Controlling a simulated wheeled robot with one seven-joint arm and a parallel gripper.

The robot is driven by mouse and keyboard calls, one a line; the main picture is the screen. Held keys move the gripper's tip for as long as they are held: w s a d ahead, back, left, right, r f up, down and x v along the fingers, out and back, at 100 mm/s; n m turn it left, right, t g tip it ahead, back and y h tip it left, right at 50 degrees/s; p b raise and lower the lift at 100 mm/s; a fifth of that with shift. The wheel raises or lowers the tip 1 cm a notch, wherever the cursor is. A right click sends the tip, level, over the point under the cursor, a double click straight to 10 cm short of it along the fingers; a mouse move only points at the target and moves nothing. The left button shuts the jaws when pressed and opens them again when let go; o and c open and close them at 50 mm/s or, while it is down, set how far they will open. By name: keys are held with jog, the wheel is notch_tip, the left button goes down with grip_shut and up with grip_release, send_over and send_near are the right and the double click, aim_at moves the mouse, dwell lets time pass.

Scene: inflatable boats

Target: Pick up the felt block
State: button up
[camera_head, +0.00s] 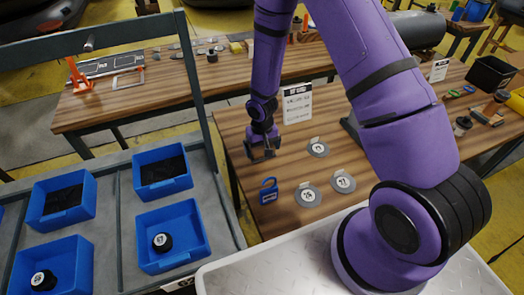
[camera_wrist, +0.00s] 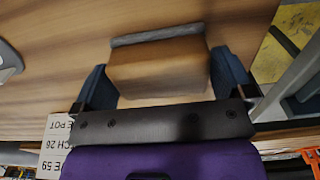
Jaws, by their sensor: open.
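The felt block (camera_wrist: 158,66), a tan block with a grey felt layer along its far side, is on the wooden table in the wrist view. My gripper (camera_wrist: 164,80) is open, with one dark blue finger on each side of the block. The right finger looks very close to the block; the left one shows a small gap. I cannot tell whether either touches. In the head view my gripper (camera_head: 262,152) is low over the left part of the wooden workbench (camera_head: 290,150). The block is not clearly visible there, hidden by the gripper.
A blue padlock-like item (camera_head: 268,191) stands near the bench's front left edge. Several grey discs (camera_head: 307,195) with tags lie to the right. A white printed sign (camera_head: 297,103) stands behind. Blue bins (camera_head: 172,236) sit on a grey cart at left.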

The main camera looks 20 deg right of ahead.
jog(key=c, duration=0.7)
jog(key=shift+o, duration=0.2)
